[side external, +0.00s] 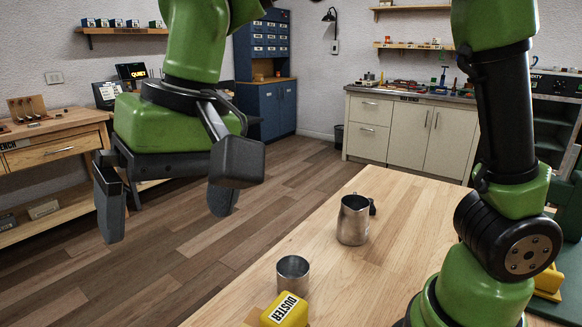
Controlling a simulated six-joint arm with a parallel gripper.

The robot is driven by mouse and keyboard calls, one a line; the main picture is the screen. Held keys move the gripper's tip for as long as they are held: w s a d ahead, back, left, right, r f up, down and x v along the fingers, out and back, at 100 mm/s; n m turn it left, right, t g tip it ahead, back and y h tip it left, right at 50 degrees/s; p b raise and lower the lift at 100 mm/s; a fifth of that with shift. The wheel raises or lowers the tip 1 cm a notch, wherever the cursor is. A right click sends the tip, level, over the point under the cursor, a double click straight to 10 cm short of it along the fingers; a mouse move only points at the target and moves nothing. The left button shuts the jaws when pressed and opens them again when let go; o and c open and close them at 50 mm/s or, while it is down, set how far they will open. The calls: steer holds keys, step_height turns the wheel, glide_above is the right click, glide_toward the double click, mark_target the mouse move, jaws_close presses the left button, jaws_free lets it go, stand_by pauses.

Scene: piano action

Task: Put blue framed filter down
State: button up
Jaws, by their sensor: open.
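My gripper (167,222) hangs at the upper left of the side external view, with its dark fingers pointing down. It is open, with a wide gap and nothing between the fingers. In the picture it appears over the wooden floor, left of the table. I see no blue framed filter in this view. The near part of the table is cut off by the frame, and my arm covers part of its right side.
The wooden table (410,215) carries a metal pitcher (353,222), a metal cup (293,274) and a yellow block marked DUSTER (284,312). A yellow item (548,281) lies beside my arm base. The table's middle is clear. A workbench (55,145) stands left.

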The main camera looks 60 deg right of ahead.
steer(key=s+d+r+m+t, duration=0.1)
steer(key=s+d+t, duration=0.1)
steer(key=s+d, duration=0.4)
steer(key=s+d+r+m+t, duration=0.1)
steer(key=s+d+t, duration=0.2)
steer(key=s+d, duration=0.3)
steer(key=d, duration=0.4)
steer(key=shift+d, duration=0.25)
steer(key=shift+r, duration=0.1)
